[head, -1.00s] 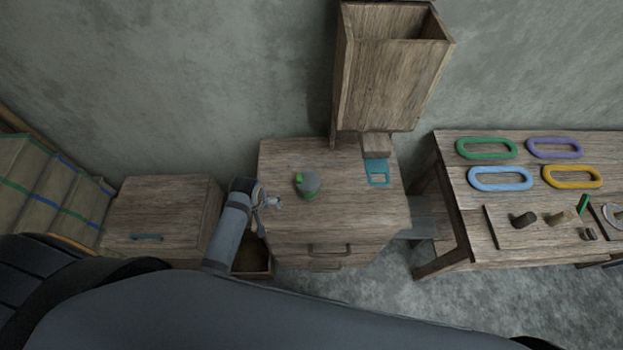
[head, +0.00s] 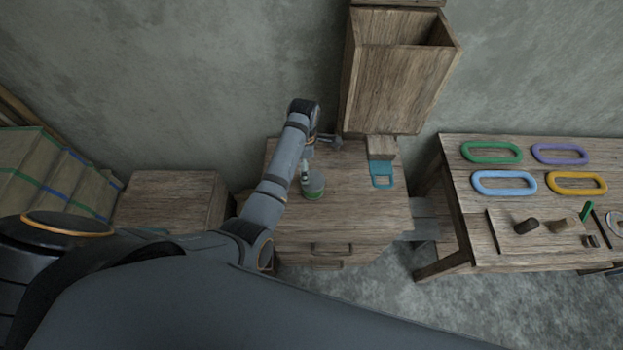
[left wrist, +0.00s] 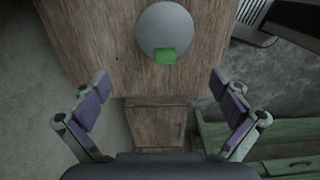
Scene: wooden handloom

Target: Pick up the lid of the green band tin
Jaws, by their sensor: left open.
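The green band tin (head: 314,192) stands upright on top of the wooden drawer cabinet. Its round grey lid (left wrist: 165,27) is on it, with a green tab (left wrist: 165,57) at the rim, in the left wrist view. My left gripper (head: 320,156) is above the cabinet top, close to the tin, and its arm partly covers that area. In the left wrist view the left gripper (left wrist: 160,88) is open and empty, its purple-padded fingers spread wide. The lid lies ahead, between their lines, apart from the fingers. My right gripper is not in view.
A teal tag-like piece (head: 382,175) lies on the cabinet right of the tin. A tall wooden box (head: 395,85) rises behind it. A table with several coloured rings (head: 491,152) stands at right. A lower cabinet (head: 175,195) stands at left.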

